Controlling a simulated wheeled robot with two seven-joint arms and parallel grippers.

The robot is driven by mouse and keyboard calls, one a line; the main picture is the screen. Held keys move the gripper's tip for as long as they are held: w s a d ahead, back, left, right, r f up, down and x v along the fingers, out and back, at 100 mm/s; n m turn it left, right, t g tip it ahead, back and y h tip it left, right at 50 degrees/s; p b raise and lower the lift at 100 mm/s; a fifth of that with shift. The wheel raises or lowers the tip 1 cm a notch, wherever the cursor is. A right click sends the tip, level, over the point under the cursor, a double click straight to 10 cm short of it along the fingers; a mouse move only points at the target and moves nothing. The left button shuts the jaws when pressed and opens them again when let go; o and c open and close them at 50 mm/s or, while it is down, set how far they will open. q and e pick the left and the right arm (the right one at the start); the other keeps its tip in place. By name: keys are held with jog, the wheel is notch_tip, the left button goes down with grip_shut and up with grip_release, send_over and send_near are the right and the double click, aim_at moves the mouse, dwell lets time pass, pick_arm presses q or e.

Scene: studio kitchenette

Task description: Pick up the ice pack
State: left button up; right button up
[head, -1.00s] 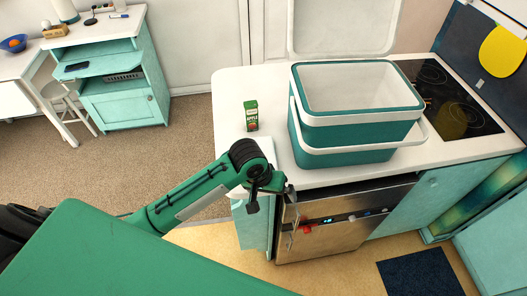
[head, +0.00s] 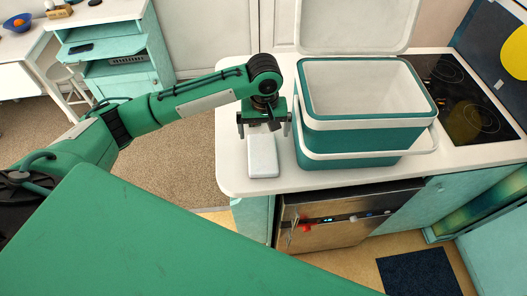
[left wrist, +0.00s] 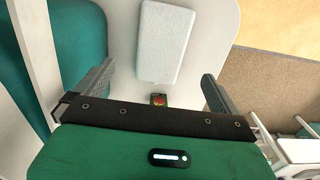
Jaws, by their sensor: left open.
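The ice pack (head: 262,156) is a pale, flat rectangular slab lying on the white counter, left of the cooler. It also shows in the left wrist view (left wrist: 163,42). My left gripper (head: 264,126) is open and empty, above the counter by the far end of the pack. In the left wrist view its two fingers stand wide apart, and the pack lies beyond their tips, between their lines. The fingers do not appear to touch it. My right gripper is not in view.
A teal and white cooler (head: 368,125) with its lid raised stands close right of the gripper. A small juice box (left wrist: 158,99) shows between the fingers in the left wrist view; the gripper hides it in the head view. A black cooktop (head: 468,105) is farther right.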

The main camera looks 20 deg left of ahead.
pick_arm(q)
jog(key=p, duration=0.1)
send_over(263, 152)
jog(key=f, duration=0.4)
jog(key=s+f, duration=0.1)
jog(key=f, duration=0.1)
jog(key=shift+d+f, duration=0.3)
jog(key=shift+w+a+f+p, duration=0.1)
jog(key=shift+w+f+p, duration=0.05)
jog(key=shift+f+p, duration=0.4)
jog(key=f, duration=0.1)
jog(key=f+p, duration=0.1)
jog(key=f, duration=0.1)
jog(key=shift+w+a+f+p, duration=0.15)
jog(key=shift+w+a+p, duration=0.1)
jog(key=shift+a+p, duration=0.05)
jog(key=shift+f, duration=0.55)
jog(key=c, duration=1)
jog(key=shift+r, duration=0.1)
jog(key=shift+c, duration=0.9)
jog(key=shift+w, duration=0.1)
